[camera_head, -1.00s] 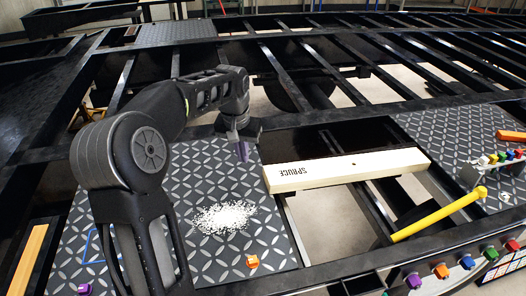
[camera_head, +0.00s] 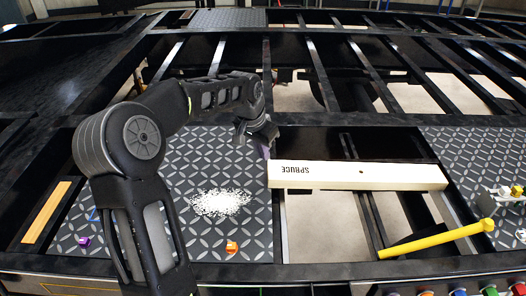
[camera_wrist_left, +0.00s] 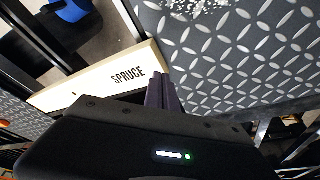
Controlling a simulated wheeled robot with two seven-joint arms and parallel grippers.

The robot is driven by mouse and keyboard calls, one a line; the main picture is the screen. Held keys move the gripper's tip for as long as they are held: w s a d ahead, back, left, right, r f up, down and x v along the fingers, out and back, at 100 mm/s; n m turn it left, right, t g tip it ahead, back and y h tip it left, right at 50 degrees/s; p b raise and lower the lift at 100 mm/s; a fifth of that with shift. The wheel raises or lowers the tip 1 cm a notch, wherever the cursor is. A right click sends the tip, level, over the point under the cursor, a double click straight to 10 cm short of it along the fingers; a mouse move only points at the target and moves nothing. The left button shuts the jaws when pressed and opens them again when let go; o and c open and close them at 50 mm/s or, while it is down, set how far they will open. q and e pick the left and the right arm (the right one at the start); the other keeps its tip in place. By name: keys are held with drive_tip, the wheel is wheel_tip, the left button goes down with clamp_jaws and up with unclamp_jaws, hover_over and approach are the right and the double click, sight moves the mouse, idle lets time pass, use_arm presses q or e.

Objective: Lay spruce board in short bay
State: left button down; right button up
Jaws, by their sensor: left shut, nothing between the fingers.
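The pale spruce board (camera_head: 340,174), marked SPRUCE, lies across the open short bay (camera_head: 310,225) between two patterned tread plates. Its left end is at the left plate's edge and its right end is near the right plate; I cannot tell how it is seated. My left gripper (camera_head: 265,150) is shut and empty, just behind the board's left end. In the left wrist view the shut purple-grey fingers (camera_wrist_left: 161,92) show beside the board's end (camera_wrist_left: 105,82); I cannot tell whether they touch it. My right gripper is out of view.
The left tread plate (camera_head: 185,155) carries white granules (camera_head: 220,202), an orange piece (camera_head: 231,246) and a purple piece (camera_head: 83,241). A yellow bar (camera_head: 435,239) slants across the bay's front right. Black frame beams with open gaps lie behind.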

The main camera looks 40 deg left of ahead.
sight(269, 168)
use_arm(q)
drive_tip(key=shift+b+x, duration=1.45)
drive_tip(key=shift+x, duration=0.85)
drive_tip(key=shift+w+f+b, duration=0.25)
drive_tip(key=shift+f+b, duration=0.1)
drive_tip(key=shift+f, duration=0.3)
drive_tip(key=shift+s+f+b, duration=0.15)
drive_tip(key=shift+f+b, duration=0.15)
drive_tip(key=shift+f, duration=0.1)
drive_tip(key=shift+r+p, duration=0.85)
drive_tip(key=shift+r, duration=0.05)
drive_tip(key=shift+r+p, duration=0.35)
drive_tip(key=shift+r, duration=0.3)
